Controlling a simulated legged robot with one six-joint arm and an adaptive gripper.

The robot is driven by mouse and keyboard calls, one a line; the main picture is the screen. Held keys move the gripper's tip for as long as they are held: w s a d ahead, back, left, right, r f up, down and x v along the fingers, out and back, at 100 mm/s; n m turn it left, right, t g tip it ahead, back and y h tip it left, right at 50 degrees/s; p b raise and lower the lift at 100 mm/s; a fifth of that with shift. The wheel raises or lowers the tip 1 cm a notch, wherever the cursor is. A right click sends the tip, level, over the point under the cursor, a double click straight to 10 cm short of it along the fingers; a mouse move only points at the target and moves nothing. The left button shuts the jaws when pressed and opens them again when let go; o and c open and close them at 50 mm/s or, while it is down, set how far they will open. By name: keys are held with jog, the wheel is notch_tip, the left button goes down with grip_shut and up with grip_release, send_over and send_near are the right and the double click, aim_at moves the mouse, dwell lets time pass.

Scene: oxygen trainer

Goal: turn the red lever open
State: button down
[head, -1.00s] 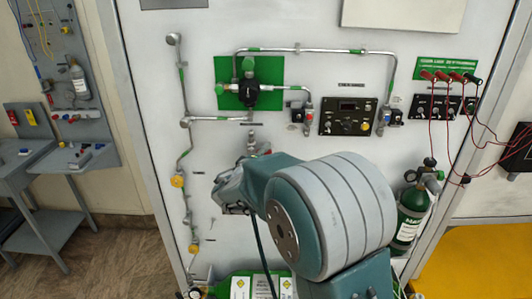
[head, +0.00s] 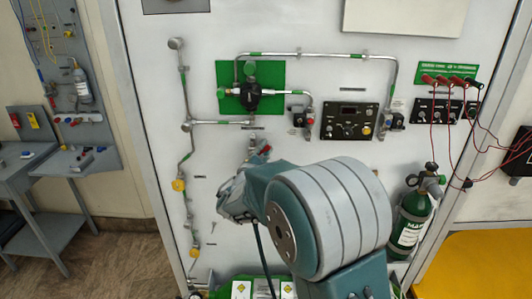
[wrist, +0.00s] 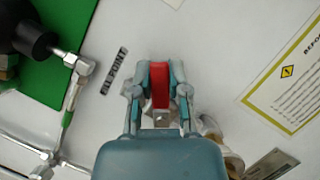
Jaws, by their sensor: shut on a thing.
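The red lever (wrist: 160,84) shows in the wrist view as a red bar between the two fingers of my gripper (wrist: 160,88). The fingers are shut on it, one on each side. A metal fitting sits just below the lever, partly covered by the gripper. In the head view my gripper (head: 232,196) is at the panel, below the green plate, and my own arm hides much of this area. A small part of the lever (head: 265,149) shows as red above my wrist in the head view.
The white panel (head: 300,20) carries metal pipes, a green plate (head: 277,75) with a black regulator, and a black control box (head: 349,121). A green cylinder (head: 412,218) stands at the right. Red cables hang at the upper right. A "fill point" label (wrist: 114,71) is beside the gripper.

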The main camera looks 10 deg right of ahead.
jog(key=n+t, duration=0.1)
jog(key=n, duration=0.1)
jog(key=a+n+t+y, duration=0.1)
jog(key=n, duration=0.1)
jog(key=r+n+y, duration=0.1)
jog(key=n, duration=0.2)
jog(key=shift+w+a+t, duration=0.2)
jog(key=shift+a+t, duration=0.05)
jog(key=shift+t, duration=0.15)
jog(key=n+y, duration=0.1)
jog(key=n, duration=0.1)
jog(key=a+n+t+y, duration=0.1)
jog(key=n, duration=0.2)
jog(key=n+y, duration=0.1)
jog(key=n, duration=0.2)
jog(key=shift+w+a+r+t+y, duration=0.25)
jog(key=shift+a+r+t+y, duration=0.05)
jog(key=shift+a+t+y, duration=0.1)
jog(key=shift+n, duration=0.3)
jog(key=c, duration=0.6)
grip_release()
jog(key=shift+a, duration=0.15)
jog(key=v, duration=1.1)
jog(key=shift+s+f, duration=0.25)
jog(key=shift+s, duration=0.05)
jog(key=shift+a, duration=0.15)
